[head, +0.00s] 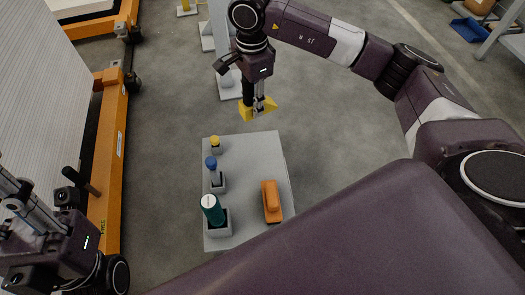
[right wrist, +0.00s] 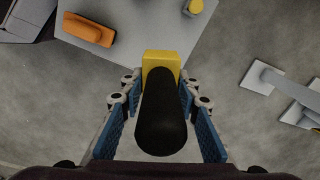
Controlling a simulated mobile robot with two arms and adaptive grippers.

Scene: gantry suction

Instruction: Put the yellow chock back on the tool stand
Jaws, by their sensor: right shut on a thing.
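My right gripper (head: 258,104) is shut on the yellow chock (head: 270,104), in the air just beyond the far edge of the grey tool stand (head: 247,160). In the right wrist view the yellow chock (right wrist: 162,60) shows past a dark rounded cylinder (right wrist: 161,115) between the blue-padded fingers of the right gripper (right wrist: 163,100). The cylinder looks like its handle. The tool stand (right wrist: 185,28) lies beyond the chock there.
An orange-framed cart (head: 108,160) stands left. A grey post (head: 222,50) stands behind the gripper.

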